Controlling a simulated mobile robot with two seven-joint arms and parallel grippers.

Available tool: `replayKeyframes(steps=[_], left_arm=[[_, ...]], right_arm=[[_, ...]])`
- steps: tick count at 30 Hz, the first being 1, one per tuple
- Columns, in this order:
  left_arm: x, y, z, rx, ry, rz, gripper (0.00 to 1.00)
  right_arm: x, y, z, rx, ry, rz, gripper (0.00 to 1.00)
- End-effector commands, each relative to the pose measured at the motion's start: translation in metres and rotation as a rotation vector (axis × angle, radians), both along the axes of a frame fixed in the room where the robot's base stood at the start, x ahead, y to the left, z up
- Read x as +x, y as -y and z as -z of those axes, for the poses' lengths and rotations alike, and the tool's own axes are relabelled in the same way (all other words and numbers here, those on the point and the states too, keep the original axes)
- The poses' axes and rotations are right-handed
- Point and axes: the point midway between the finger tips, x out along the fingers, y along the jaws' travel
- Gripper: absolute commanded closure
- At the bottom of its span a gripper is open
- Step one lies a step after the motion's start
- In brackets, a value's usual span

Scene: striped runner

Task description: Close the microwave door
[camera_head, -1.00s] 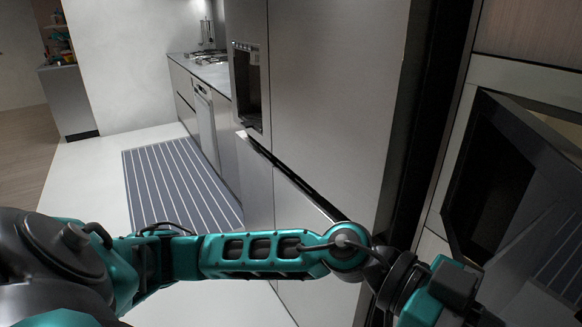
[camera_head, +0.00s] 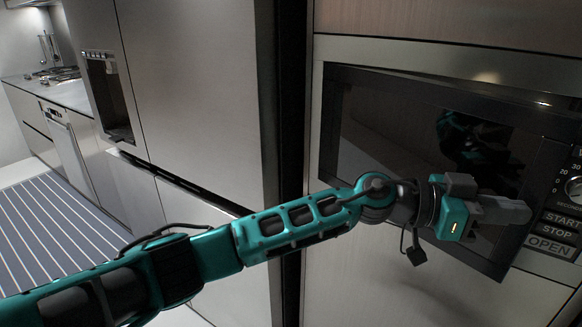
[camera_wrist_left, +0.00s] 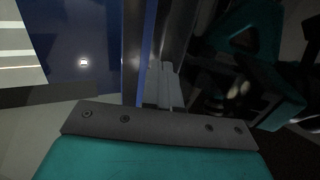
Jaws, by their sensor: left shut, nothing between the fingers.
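The microwave door (camera_head: 385,130) is a dark glossy panel with its left edge at the microwave's left side. It stands slightly ajar, tilted against the microwave frame (camera_head: 440,55). My left gripper (camera_head: 524,212) is shut and empty, in front of the door's lower right part near its free edge. It looks at or very close to the door surface; I cannot tell whether it touches. The wrist view shows the grey fingers (camera_wrist_left: 166,85) together beside a dark reflective surface. My right gripper is not in view.
The control panel (camera_head: 560,215) with a dial and START, STOP and OPEN buttons is just right of my gripper. A tall steel fridge (camera_head: 195,90) stands to the left. A striped runner (camera_head: 60,235) lies on the floor at far left.

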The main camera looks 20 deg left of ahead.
Motion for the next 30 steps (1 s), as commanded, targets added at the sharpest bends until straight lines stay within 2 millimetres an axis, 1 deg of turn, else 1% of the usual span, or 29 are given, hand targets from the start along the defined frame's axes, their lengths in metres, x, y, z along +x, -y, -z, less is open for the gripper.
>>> replayKeyframes(steps=[1,6,12,15,22,30], left_arm=[[0.010,0.007,-0.001,-0.002,-0.002,-0.001,1.00],[0.040,0.023,-0.001,0.000,0.000,-0.080,1.00],[0.069,0.037,-0.001,0.000,-0.001,-0.159,1.00],[0.080,0.042,-0.001,0.000,0.000,-0.190,1.00],[0.099,0.050,0.000,0.000,0.000,-0.239,1.00],[0.107,0.052,0.000,-0.001,0.000,-0.263,1.00]], right_arm=[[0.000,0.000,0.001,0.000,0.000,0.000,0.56],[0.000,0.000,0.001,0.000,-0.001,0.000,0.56],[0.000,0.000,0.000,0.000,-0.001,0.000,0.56],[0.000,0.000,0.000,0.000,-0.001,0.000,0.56],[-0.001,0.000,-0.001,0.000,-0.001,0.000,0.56],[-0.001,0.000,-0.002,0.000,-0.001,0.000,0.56]])
